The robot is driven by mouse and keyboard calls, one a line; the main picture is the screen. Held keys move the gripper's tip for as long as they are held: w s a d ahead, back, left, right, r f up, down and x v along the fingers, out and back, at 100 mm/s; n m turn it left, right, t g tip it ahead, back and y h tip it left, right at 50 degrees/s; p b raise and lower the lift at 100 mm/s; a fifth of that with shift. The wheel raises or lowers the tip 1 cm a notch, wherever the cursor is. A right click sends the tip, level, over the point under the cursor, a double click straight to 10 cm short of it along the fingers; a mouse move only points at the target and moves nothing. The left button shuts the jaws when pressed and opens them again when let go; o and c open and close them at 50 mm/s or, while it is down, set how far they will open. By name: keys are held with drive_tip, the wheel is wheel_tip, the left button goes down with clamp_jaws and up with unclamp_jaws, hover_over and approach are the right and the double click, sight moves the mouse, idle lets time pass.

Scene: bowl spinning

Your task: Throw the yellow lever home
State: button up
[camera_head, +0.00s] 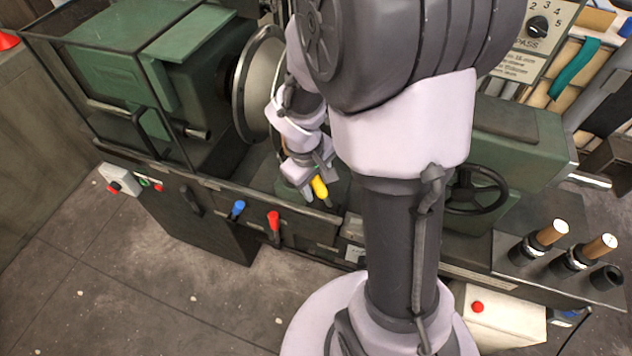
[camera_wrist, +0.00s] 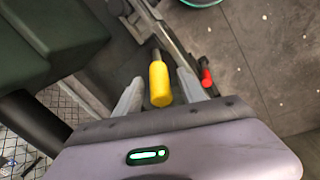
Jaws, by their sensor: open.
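The yellow lever (camera_head: 319,186) has a bright yellow grip and sits on the front of the green lathe, right of the red and blue levers. My gripper (camera_head: 317,194) is at the yellow lever with its fingers open. In the wrist view, the yellow grip (camera_wrist: 160,85) stands between my two fingers on a dark stem, with a gap visible on each side. Nothing is held. My wrist hides part of the lever's base in the head view.
A red lever (camera_head: 273,221) and a blue lever (camera_head: 238,209) stick out to the left along the lathe front. A large disc (camera_head: 258,85) on the spindle is close behind my wrist. A dark handwheel (camera_head: 475,190) is at the right. The floor in front is open.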

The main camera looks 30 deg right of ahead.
drive_tip(key=shift+c, duration=0.5)
clamp_jaws()
idle(0.8)
